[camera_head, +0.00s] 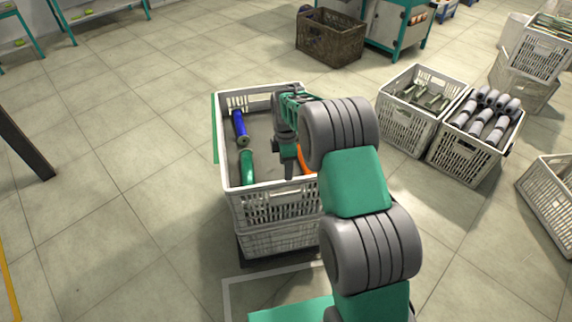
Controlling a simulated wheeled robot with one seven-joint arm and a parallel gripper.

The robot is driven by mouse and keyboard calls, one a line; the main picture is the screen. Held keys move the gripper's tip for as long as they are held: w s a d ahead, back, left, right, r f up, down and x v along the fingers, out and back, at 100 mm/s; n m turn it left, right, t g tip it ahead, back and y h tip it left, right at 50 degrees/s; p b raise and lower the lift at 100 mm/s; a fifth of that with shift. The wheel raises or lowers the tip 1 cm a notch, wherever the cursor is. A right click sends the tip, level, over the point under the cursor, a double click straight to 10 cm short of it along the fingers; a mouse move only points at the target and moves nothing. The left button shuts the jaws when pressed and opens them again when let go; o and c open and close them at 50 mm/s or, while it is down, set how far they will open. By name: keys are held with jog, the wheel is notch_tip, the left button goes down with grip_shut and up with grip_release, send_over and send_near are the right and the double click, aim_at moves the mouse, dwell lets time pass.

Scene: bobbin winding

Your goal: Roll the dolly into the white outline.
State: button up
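The dolly (262,259) shows as a dark low base under a stack of pale crates (262,210), in the middle of the view. The top crate holds a blue bobbin (239,126), a green bobbin (247,167) and an orange piece partly hidden by my arm. The white outline (227,296) is on the floor just in front of the dolly, on the near side; my arm and a green part at the bottom hide much of it. My gripper (289,172) points down over the crate's inside, near its right part. Its fingers are too small to read, and contact is unclear.
Crates of bobbins (405,120) and grey rolls (470,150) stand to the right, with another crate (555,195) at the right edge. A brown crate (331,38) is at the back. A dark post (25,145) stands left. Floor left of the dolly is clear.

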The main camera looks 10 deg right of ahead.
notch_tip(320, 180, down, 8)
jog(key=b, duration=0.4)
jog(key=shift+r, duration=0.1)
grip_shut()
dwell(0.6)
dwell(0.8)
